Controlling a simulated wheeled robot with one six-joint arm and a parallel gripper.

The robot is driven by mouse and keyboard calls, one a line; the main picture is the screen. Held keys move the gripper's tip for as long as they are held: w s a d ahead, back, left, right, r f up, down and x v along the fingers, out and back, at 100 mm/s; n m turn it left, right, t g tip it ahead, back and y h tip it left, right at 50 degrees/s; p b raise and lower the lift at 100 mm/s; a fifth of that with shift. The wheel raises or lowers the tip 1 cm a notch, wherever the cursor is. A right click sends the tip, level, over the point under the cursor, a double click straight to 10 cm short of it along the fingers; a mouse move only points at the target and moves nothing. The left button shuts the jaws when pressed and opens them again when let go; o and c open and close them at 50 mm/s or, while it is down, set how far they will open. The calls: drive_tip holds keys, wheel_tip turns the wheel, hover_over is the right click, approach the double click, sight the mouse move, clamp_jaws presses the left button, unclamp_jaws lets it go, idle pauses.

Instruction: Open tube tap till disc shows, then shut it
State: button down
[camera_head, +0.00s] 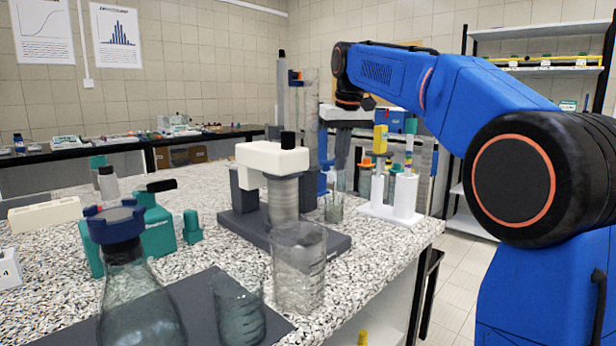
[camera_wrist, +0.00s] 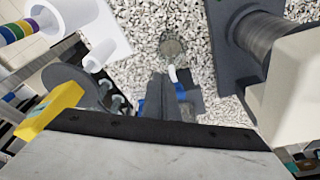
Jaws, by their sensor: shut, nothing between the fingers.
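A tall clear tube (camera_head: 310,115) stands upright beside a grey column (camera_head: 282,95) behind the shaker. A blue part (camera_head: 322,183), apparently the tap, shows low by the tube; blue bits and a white spout (camera_wrist: 181,75) show in the wrist view. A small glass beaker (camera_head: 333,207) stands on the bench, near the spout's end in the wrist view (camera_wrist: 172,47). My gripper (camera_head: 341,165) points down beside the tube; its dark fingers (camera_wrist: 165,88) are shut and empty close to the blue bits. Contact with the tap cannot be told. No disc can be made out.
The sieve shaker (camera_head: 275,170) with white head and dark base (camera_wrist: 215,40) stands close by. A white pipette stand (camera_head: 400,210) with a yellow-topped pipette (camera_head: 381,138) is on the other side. Glass vessels (camera_head: 298,265) and a blue-capped flask (camera_head: 135,295) stand in front.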

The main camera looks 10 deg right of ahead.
drive_tip(key=shift+w, duration=0.1)
drive_tip(key=w+v, duration=0.1)
drive_tip(key=v, duration=0.5)
drive_tip(key=shift+w+r, duration=0.2)
drive_tip(key=shift+r, duration=0.4)
